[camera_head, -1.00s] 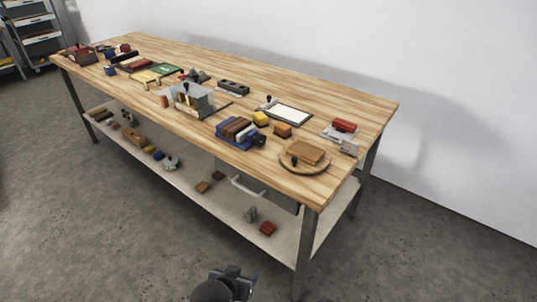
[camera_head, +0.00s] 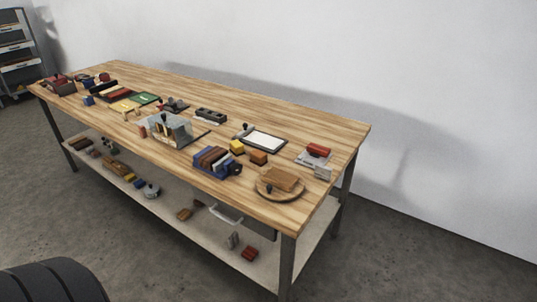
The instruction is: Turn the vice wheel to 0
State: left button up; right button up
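A long wooden workbench (camera_head: 300,110) crosses the head view, with many small things on its top. I cannot make out for sure which of them is the vice or its wheel, and no number or scale is readable. A red and dark device (camera_head: 60,86) stands at the far left end. A grey device with clear panels (camera_head: 170,128) stands near the front edge at the middle. Neither of my grippers is in view.
A round wooden board (camera_head: 268,195) with a brown block lies at the near right corner. A white framed panel (camera_head: 264,141) lies behind.

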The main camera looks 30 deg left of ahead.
aim_at(237, 168)
jog(key=i+z, duration=0.4)
jog(key=i, duration=2.75)
jog(key=i+u, duration=0.35)
jog(key=i+l+u, duration=0.5)
jog(key=i+u, duration=0.15)
jog(key=u, duration=3.5)
jog(key=l, duration=0.1)
